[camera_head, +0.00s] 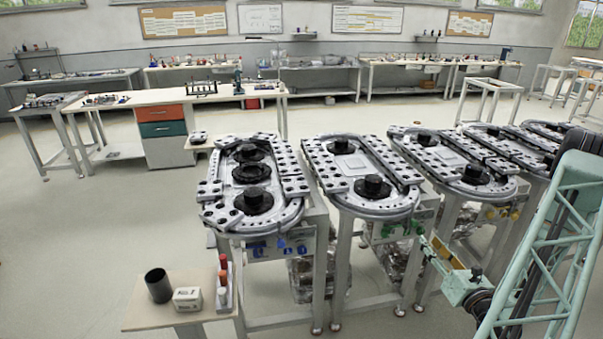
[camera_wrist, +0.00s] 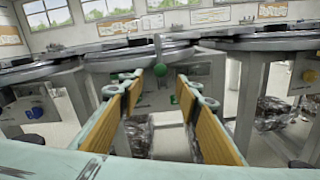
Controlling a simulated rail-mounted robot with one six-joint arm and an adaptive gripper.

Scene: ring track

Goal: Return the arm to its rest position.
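My gripper (camera_wrist: 160,88) is open in the wrist view, with its two yellow-padded fingers apart and nothing held between them. In the head view my gripper (camera_head: 434,252) is at the lower right, beside the ring-track tables and below the height of their tops. My pale green lattice arm stands at the right edge of the head view. The nearest ring-track table on that side (camera_head: 478,190) has a black round piece on top. In the wrist view the tables' undersides and legs are beyond the fingertips.
Several ring-track tables stand in a row, including the left one (camera_head: 272,216) and the middle one (camera_head: 378,207). A small side table (camera_head: 150,318) holds a black cup (camera_head: 158,286), a white box (camera_head: 187,299) and red-capped bottles (camera_head: 224,285). Open floor (camera_head: 80,240) lies at the left.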

